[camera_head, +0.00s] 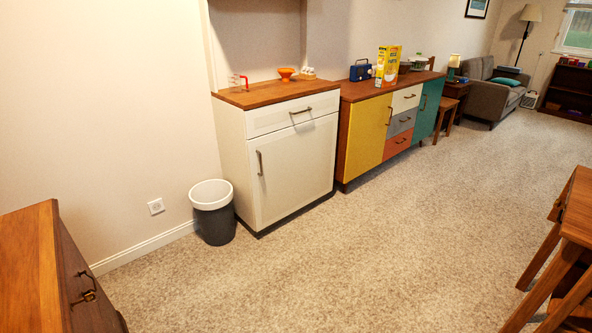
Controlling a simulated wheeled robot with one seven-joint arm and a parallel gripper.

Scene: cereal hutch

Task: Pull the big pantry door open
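A white cabinet (290,168) with a wooden top stands against the wall left of centre. Its large lower door (298,172) is shut, with a vertical dark handle (260,163) near its upper left edge. A shut drawer (292,113) with a horizontal handle sits above this door. I take this large door for the pantry door, though no label shows. My gripper is not in this view.
A grey bin with a white rim (211,212) stands left of the cabinet. A multicoloured sideboard (365,137) adjoins its right side. A wooden dresser (30,270) is at lower left, a wooden table (577,215) at right. The carpet (330,270) between is clear.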

